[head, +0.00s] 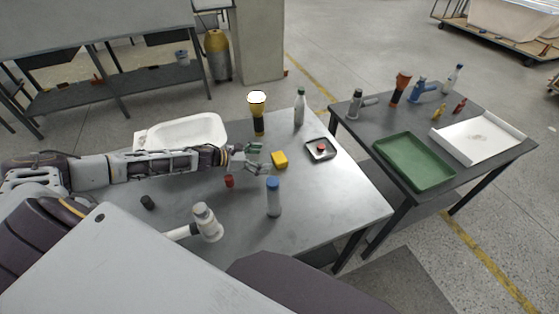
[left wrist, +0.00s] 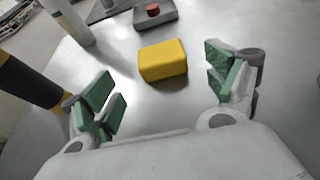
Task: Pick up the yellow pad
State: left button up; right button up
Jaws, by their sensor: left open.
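The yellow pad (head: 280,159) is a small block lying on the grey metal table (head: 335,205). In the left wrist view the yellow pad (left wrist: 163,61) lies ahead of my fingers, near the middle between them and a little beyond their tips. My left gripper (head: 258,160) comes in from the left just beside the pad. In the wrist view the left gripper (left wrist: 163,88) has its green-padded fingers spread wide, with nothing between them touching the pads. My right gripper is not in view.
Close by stand a yellow-and-black flashlight (head: 258,112), a bottle (head: 299,107), a blue-capped bottle (head: 273,197), a red cap-like piece (head: 229,181) and a small tray (head: 320,150) with a red item. A white basin (head: 210,128) sits behind my arm. A second table holds a green tray (head: 414,162).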

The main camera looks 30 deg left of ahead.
aim_at(275, 158)
pick_arm(q)
jog(key=shift+w+d, duration=0.1)
dwell(0.3)
jog(key=shift+p+x, duration=0.4)
jog(key=shift+x, duration=2.05)
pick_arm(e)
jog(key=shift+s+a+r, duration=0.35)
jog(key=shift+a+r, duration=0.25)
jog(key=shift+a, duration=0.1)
pick_arm(q)
jog(key=shift+f, duration=0.1)
jog(key=c, duration=0.9)
jog(key=shift+c, duration=0.2)
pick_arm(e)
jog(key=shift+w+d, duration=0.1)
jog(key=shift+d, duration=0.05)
